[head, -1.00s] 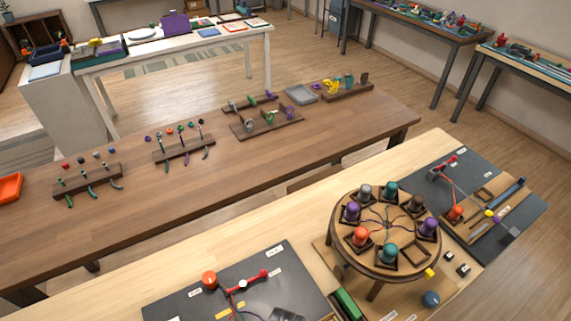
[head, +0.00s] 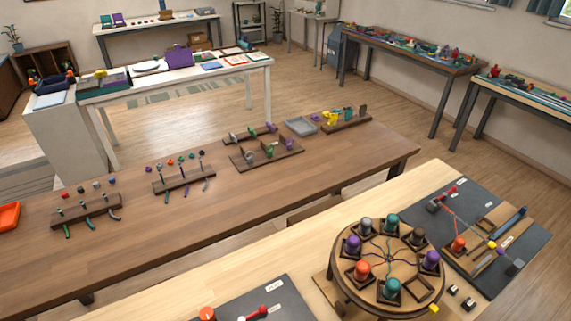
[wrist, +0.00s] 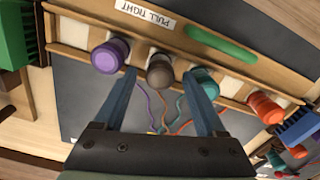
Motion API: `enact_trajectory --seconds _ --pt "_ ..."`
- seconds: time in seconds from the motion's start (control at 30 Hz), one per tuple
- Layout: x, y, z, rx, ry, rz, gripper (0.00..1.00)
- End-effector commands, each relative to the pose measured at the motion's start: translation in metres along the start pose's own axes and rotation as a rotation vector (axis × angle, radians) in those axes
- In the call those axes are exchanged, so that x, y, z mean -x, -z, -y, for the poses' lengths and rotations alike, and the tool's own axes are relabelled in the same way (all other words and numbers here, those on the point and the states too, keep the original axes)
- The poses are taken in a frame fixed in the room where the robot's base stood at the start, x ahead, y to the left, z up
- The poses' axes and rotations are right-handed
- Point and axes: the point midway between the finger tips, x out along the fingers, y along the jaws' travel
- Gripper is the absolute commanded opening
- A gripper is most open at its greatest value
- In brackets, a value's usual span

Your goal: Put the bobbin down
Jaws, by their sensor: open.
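In the wrist view my gripper (wrist: 159,76) is open, its two blue fingers spread. A brown bobbin (wrist: 160,70) shows between the fingertips; I cannot tell whether they touch it. A teal bobbin (wrist: 205,80) is partly behind the right finger. A purple bobbin (wrist: 109,56) stands to the left and an orange bobbin (wrist: 265,107) to the right. All sit in a row along a wooden rail (wrist: 70,33), with coloured cords running below them. My gripper is not visible in the head view.
In the wrist view a green cylinder (wrist: 221,44) lies behind the rail and a green comb-like block (wrist: 14,35) is at left.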

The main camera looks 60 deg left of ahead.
Motion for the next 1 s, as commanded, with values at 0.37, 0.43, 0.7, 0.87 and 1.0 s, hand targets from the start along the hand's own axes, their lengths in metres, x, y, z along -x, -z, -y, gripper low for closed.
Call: enact_trajectory --seconds 0.37,0.43,0.7,0.87,1.0 --pt "0.073 0.0 -0.001 0.0 -0.004 -0.002 0.73" --pt "0.083 0.0 -0.001 0.0 -0.003 -0.002 0.73" --pt "0.104 0.0 0.0 0.001 -0.002 -0.001 0.73" --pt "0.104 0.0 0.0 0.0 -0.001 0.0 0.73" --pt "0.111 0.002 -0.012 -0.027 -0.035 -0.017 0.73"
